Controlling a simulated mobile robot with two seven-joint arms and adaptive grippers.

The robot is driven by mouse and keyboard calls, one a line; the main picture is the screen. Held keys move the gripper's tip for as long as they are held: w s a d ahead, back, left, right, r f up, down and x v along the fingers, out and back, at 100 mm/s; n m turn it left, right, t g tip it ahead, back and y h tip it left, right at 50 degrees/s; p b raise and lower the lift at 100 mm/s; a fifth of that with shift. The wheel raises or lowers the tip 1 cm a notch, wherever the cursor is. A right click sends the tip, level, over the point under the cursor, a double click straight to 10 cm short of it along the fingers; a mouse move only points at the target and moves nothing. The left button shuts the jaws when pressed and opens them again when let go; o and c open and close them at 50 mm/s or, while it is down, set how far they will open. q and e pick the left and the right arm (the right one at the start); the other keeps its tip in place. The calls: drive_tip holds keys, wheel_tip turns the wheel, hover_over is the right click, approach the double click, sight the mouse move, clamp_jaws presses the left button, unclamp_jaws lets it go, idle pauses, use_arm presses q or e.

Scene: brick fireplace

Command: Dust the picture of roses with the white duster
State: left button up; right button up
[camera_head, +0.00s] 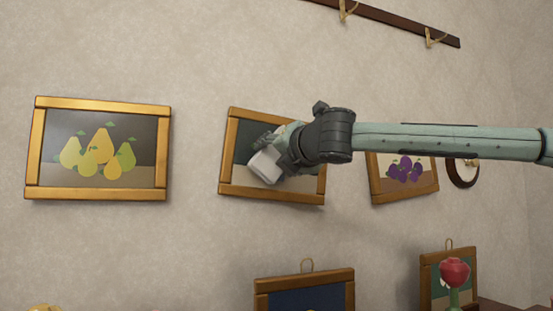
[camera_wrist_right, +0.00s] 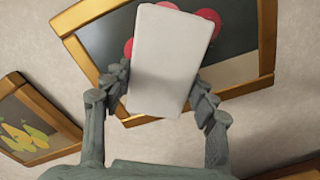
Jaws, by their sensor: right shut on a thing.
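My right gripper (camera_head: 270,148) is shut on the white duster (camera_head: 265,166), a plain pale block. In the wrist view the fingers (camera_wrist_right: 162,92) close on both sides of the duster (camera_wrist_right: 168,60). The duster is in front of the middle gold-framed picture (camera_head: 230,160), over its lower left part in the head view. That picture (camera_wrist_right: 106,14) shows rounded red shapes around the duster in the wrist view. They are mostly hidden, so I cannot tell if they are roses. I cannot tell whether the duster touches the picture. My left gripper is not in view.
A pear picture (camera_head: 98,188) hangs to the left and a grape picture (camera_head: 405,190) to the right, partly behind my arm. Two lower pictures (camera_head: 303,287) (camera_head: 430,275) stand below. A red object on a green stem (camera_head: 454,272) is at lower right. A rail (camera_head: 395,22) is above.

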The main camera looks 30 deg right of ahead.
drive_tip(key=shift+w+d+b, duration=0.1)
drive_tip(key=shift+w+b, duration=0.2)
drive_tip(key=shift+w, duration=0.2)
